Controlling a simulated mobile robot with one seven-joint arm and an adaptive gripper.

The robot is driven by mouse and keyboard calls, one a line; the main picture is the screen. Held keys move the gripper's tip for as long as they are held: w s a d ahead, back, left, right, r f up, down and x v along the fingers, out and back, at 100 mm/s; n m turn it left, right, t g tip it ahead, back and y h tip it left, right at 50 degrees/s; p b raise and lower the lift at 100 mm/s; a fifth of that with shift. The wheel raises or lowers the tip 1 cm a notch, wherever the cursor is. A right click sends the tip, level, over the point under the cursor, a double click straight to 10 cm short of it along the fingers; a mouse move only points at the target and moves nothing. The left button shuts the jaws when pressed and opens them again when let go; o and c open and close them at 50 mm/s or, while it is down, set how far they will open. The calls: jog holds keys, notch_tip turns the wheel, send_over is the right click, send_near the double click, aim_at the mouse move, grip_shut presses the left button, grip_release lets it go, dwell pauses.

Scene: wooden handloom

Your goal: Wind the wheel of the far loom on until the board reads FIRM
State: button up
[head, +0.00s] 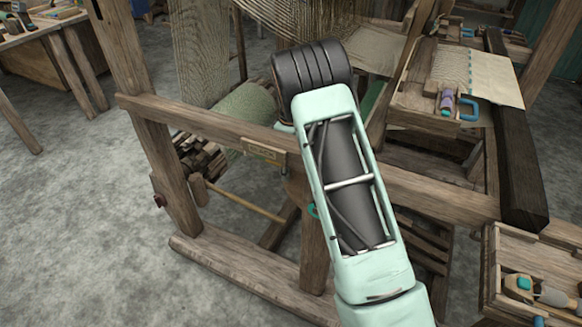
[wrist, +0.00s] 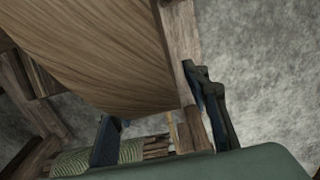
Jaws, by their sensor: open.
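The wooden loom (head: 205,122) stands in front of me in the head view, with pale warp threads (head: 205,65) and a green roll (head: 243,112). A slatted wooden part (head: 197,156) shows by its left post; I cannot tell whether it is the wheel. A small tan board (head: 264,151) is fixed to the side rail; its lettering is too small to read. In the head view my arm hides the gripper.
A bench with tools (head: 45,22) stands at the back left. At the right are a wooden tray holding a purple item (head: 446,101), a dark beam (head: 515,150) and a tool box (head: 497,298). The grey floor (head: 75,220) at the left is clear.

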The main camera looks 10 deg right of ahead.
jog(key=shift+c, duration=0.2)
grip_shut()
jog(key=shift+a+f+g+h+p, duration=0.2)
jog(key=shift+f+g+h+p, duration=0.3)
jog(key=shift+f+h+p, duration=0.3)
jog(key=shift+w+f+g+h, duration=0.15)
jog(key=shift+f+g+h, duration=0.45)
jog(key=shift+f, duration=0.65)
jog(key=shift+o, duration=0.2)
grip_release()
jog(key=v, duration=1.2)
